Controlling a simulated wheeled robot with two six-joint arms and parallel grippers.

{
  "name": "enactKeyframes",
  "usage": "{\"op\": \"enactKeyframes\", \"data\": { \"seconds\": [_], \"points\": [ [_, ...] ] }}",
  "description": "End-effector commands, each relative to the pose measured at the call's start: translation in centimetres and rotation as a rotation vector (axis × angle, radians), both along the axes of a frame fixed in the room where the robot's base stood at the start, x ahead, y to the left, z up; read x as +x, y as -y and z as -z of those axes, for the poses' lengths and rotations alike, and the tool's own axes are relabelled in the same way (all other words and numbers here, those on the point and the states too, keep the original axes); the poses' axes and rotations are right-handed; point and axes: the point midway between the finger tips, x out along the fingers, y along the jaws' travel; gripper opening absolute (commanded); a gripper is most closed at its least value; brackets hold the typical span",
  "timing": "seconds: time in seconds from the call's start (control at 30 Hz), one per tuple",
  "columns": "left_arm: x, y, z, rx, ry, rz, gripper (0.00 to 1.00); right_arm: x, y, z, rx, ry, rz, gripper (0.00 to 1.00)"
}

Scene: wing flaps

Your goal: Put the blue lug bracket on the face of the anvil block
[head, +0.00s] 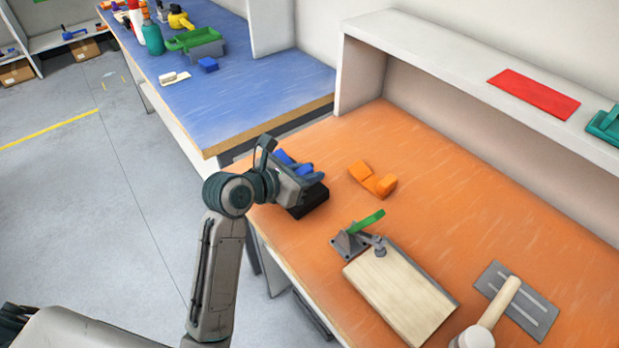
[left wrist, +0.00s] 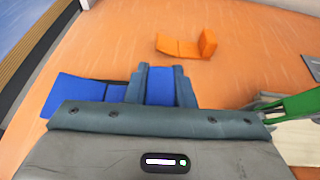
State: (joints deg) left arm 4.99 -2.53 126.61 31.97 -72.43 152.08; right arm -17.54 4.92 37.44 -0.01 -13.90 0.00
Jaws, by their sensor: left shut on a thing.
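My left gripper (head: 303,180) is shut on the blue lug bracket (head: 283,156), near the left edge of the orange table. In the left wrist view, part of the bracket (left wrist: 158,86) shows between the fingers, and a flat blue part (left wrist: 78,96) sticks out to the left. A black block (head: 312,203), which looks like the anvil block, stands right under the gripper. The gripper hides most of its top. I cannot tell whether the bracket touches the block. My right gripper is not in view.
An orange bracket (head: 372,180) lies on the orange table (head: 440,180) to the right of the gripper. A green-handled clamp (head: 362,228) and a wooden board (head: 398,292) are nearer. A mallet (head: 497,312) lies over a grey plate (head: 537,307). A blue table (head: 235,95) stands beyond.

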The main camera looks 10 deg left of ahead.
Motion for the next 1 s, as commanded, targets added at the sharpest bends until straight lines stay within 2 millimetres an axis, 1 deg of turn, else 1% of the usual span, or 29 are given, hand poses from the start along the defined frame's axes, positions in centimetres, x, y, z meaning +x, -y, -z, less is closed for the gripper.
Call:
{"op": "enactKeyframes", "data": {
  "seconds": [0.03,0.1,0.23,0.4,0.5,0.7,0.8,0.83,0.93,1.0],
  "points": [
    [0.7,0.0,-0.1,-0.001,0.001,0.000,0.00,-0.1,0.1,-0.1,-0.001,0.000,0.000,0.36],
    [1.3,0.0,0.0,-0.001,0.001,0.000,0.00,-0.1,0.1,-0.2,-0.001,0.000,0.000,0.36],
    [1.6,0.0,0.6,0.000,0.000,0.000,0.00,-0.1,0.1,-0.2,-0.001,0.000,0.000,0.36],
    [1.5,0.0,2.9,0.000,-0.004,-0.001,0.00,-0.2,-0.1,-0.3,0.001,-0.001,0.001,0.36],
    [1.5,0.0,3.7,0.000,-0.001,0.000,0.00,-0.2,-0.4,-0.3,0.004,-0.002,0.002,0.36],
    [1.5,0.0,3.7,0.000,0.001,-0.001,0.00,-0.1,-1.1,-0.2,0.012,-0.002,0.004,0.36],
    [1.5,0.0,3.8,0.000,0.000,-0.001,0.00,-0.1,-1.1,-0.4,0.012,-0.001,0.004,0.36],
    [1.5,0.0,4.0,0.001,-0.001,-0.001,0.24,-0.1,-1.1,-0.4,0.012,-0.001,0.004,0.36],
    [1.5,0.0,4.0,0.000,0.000,-0.001,0.43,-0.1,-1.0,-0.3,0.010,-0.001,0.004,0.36],
    [1.5,0.0,4.0,0.000,0.000,-0.001,0.43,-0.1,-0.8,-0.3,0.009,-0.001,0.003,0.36]
  ]
}}
